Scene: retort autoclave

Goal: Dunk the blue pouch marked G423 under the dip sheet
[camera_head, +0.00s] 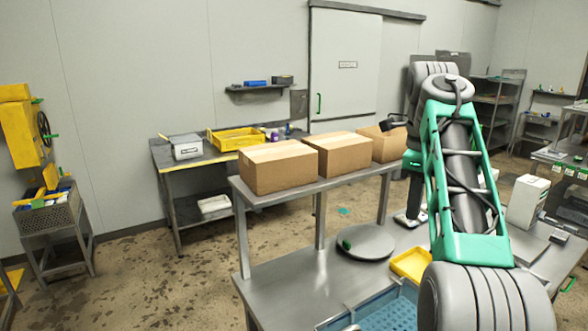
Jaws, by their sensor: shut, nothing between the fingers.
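My gripper (393,124) seems to be the small dark part left of my raised arm, in front of the rightmost cardboard box. It looks shut and empty, but its fingertips are small and partly lost against the box. A blue perforated sheet or basket (385,314) lies in a metal-rimmed opening at the bottom edge of the view, cut off by the frame and partly behind my arm. I cannot tell whether it is the dip sheet. No pouch with a readable G423 mark shows. Small blue and white items lie in a mesh basket (45,218) at the far left.
A steel bench (290,290) carries a round plate (365,243) and a yellow tray (410,264). Its upper shelf holds cardboard boxes (278,167). A back table holds a yellow crate (237,137) and a grey box (186,147). A white box (527,202) stands at right.

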